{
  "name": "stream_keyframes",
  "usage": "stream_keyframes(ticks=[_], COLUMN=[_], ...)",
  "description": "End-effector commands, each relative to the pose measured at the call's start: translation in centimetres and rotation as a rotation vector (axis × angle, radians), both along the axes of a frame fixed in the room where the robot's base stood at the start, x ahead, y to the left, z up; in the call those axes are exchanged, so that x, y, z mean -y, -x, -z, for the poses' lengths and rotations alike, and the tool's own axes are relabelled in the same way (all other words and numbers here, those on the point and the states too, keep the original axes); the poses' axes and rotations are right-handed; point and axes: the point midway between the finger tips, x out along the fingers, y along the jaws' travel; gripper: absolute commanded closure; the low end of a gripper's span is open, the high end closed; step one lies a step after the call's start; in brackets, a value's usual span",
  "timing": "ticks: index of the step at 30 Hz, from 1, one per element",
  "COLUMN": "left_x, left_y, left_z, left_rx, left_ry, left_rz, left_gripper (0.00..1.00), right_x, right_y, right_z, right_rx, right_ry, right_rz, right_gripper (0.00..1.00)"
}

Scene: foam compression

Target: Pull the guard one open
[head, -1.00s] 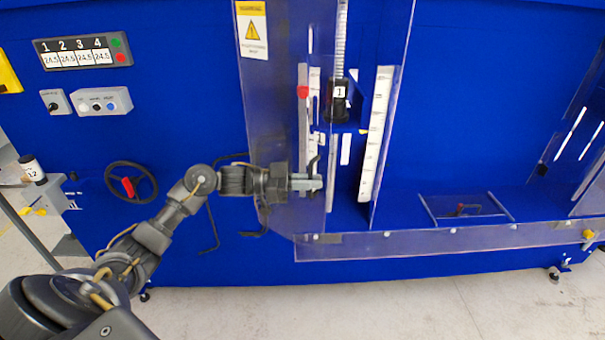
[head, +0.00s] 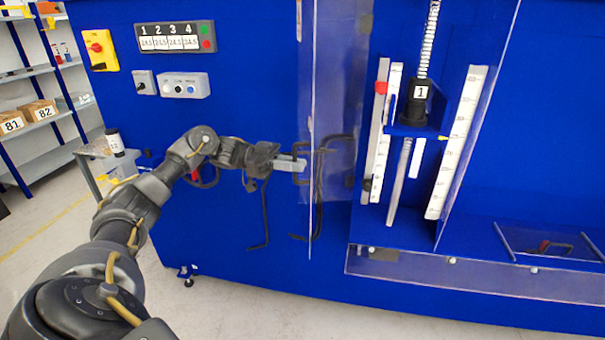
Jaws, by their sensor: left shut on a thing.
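Guard one is a clear panel (head: 312,100) in front of the blue machine. It is swung out and stands nearly edge-on to me, left of station 1. My left gripper (head: 300,164) is shut on the guard's dark handle (head: 321,160), at about mid-height of the panel. The fingers hide part of the handle. The black unit labelled 1 (head: 420,92), between white scales (head: 457,140), shows with no panel across it. My right gripper is not in view.
A low clear guard strip (head: 470,277) runs along the machine's front edge at lower right. The control panel (head: 175,37) and switches (head: 185,85) are at upper left. Shelves with boxes (head: 38,110) stand far left. The floor (head: 270,315) in front is bare.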

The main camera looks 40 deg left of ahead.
Motion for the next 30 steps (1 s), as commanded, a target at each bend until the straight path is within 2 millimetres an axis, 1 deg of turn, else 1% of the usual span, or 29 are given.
stream_keyframes(ticks=[3,13,14,15,30], left_x=[-0.32,-0.36,-0.36,-0.36,-0.47], left_y=[-0.17,-0.17,-0.17,-0.15,0.05], left_z=[-0.18,-0.28,-0.28,-0.27,-0.08], left_rx=[0.007,0.009,0.009,0.008,0.003], left_ry=[0.001,0.001,0.001,0.001,0.0], left_rz=[-0.004,-0.005,-0.005,-0.005,-0.005], left_gripper=[1.0,1.0,0.87,0.85,0.85], right_x=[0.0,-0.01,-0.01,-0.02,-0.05], right_y=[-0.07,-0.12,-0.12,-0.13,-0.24], right_z=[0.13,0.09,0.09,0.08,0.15], right_rx=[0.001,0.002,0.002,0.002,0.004], right_ry=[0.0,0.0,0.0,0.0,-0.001], right_rz=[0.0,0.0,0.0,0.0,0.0], right_gripper=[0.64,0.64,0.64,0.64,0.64])
